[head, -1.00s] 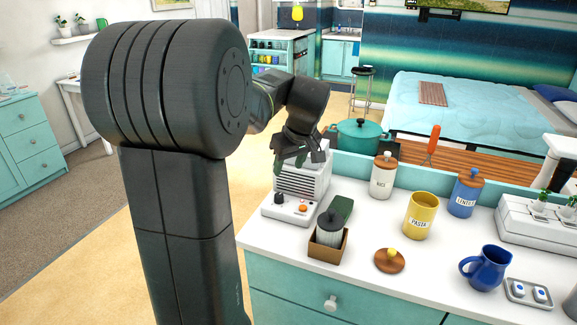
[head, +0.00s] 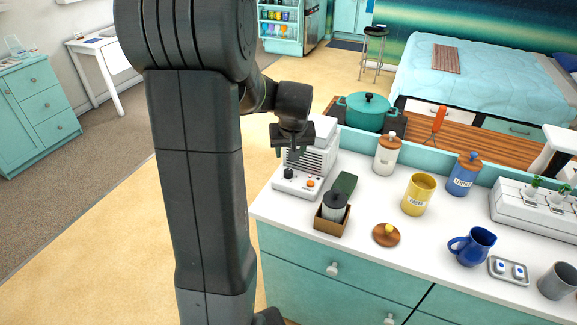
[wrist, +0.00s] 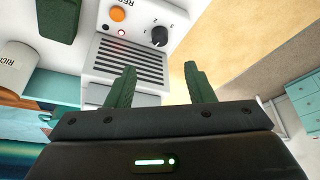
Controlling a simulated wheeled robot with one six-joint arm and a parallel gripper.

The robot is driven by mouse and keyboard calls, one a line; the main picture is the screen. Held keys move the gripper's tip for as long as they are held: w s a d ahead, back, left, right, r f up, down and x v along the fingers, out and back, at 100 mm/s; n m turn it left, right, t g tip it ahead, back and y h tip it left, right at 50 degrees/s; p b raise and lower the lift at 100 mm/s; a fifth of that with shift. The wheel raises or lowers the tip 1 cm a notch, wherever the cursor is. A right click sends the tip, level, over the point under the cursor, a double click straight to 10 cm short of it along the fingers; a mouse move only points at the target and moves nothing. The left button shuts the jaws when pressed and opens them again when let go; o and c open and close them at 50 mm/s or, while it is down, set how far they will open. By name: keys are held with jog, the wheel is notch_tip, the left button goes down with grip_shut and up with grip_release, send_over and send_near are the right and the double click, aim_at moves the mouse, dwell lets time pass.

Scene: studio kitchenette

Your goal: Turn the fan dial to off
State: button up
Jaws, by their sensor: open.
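The fan heater (head: 312,163) is a white box with a slatted grille, standing at the left end of the white counter. Its black dial (head: 290,174) sits on the front ledge, left of an orange button (head: 310,183). In the wrist view the dial (wrist: 160,36) shows a white pointer line and numbers beside it, and a small red light (wrist: 121,32) glows near the orange button (wrist: 118,14). My gripper (head: 293,152) is over the heater, close to the dial. In the wrist view its two green fingers (wrist: 160,80) are apart and empty, with the dial ahead of their tips.
A dark jar in a brown box (head: 332,214) and a dark green block (head: 345,184) stand close to the heater. A rice jar (head: 387,155), a yellow pasta jar (head: 418,195) and a blue mug (head: 472,247) stand farther right. The counter's left edge is near the heater.

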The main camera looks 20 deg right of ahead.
aim_at(288, 170)
jog(key=p+x, duration=0.1)
jog(key=x, duration=1)
jog(key=shift+d+f, duration=0.1)
jog(key=shift+f, duration=0.3)
jog(key=shift+c, duration=0.2)
